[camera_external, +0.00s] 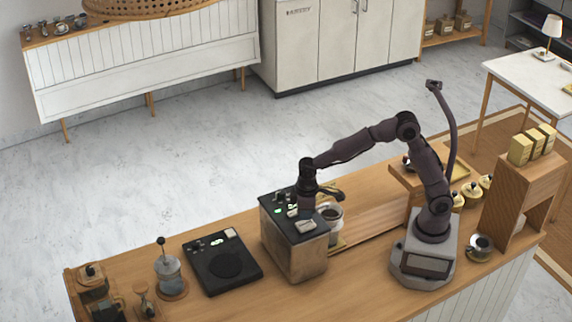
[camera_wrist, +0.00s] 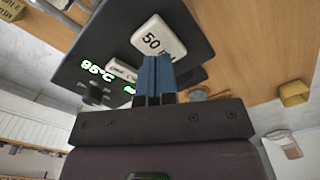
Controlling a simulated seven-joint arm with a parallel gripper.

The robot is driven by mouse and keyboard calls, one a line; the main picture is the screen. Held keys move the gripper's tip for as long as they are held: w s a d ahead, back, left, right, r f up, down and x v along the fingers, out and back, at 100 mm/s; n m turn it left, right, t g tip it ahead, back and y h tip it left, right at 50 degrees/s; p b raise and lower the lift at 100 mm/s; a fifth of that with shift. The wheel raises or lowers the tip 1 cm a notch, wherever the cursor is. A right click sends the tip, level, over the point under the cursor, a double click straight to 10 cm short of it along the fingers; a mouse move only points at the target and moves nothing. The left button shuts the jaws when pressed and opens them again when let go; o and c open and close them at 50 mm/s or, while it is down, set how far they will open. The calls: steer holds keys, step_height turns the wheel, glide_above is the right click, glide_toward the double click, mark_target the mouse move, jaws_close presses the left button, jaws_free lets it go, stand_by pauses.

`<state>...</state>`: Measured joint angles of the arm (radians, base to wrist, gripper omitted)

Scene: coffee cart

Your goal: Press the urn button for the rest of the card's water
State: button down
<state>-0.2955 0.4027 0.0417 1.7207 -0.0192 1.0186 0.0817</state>
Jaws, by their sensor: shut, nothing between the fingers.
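The urn (camera_external: 293,250) is a metallic box with a black top on the wooden counter. In the wrist view its black top (camera_wrist: 190,20) carries a white rounded button (camera_wrist: 158,36) marked "50", the rest of its label hidden behind my fingers. A second white button (camera_wrist: 122,70) lies beside it, its label unreadable. A green-white display (camera_wrist: 97,69) reads 95°C. My gripper (camera_wrist: 157,60) is shut and empty, pointing down at the urn top, its fingertips overlapping the edge of the "50" button. I cannot tell whether they touch it. No card can be made out.
A white vessel (camera_external: 331,213) with dark contents stands right of the urn, near its dark spout (camera_external: 330,193). A wooden shelf unit (camera_external: 522,200) with yellow boxes stands at the right.

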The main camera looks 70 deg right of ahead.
steer(key=shift+f, duration=1.4)
stand_by(0.4)
steer(key=shift+r, duration=1.4)
steer(key=shift+r, duration=0.1)
stand_by(1.0)
steer(key=shift+r, duration=2.45)
steer(key=shift+s+d+f, duration=0.35)
steer(key=shift+s+f, duration=0.35)
steer(key=shift+s, duration=0.1)
steer(key=s+d+r+m+t, duration=0.1)
steer(key=s+d+r+t, duration=0.1)
steer(key=s+d, duration=0.4)
steer(key=s+d+r+m+t, duration=0.2)
steer(key=s+d, duration=0.4)
steer(key=s, duration=0.5)
step_height(320, 180, up, 2)
steer(key=shift+s+d+r+t, duration=0.2)
steer(key=shift+s+d+t, duration=0.15)
steer(key=shift+t, duration=0.45)
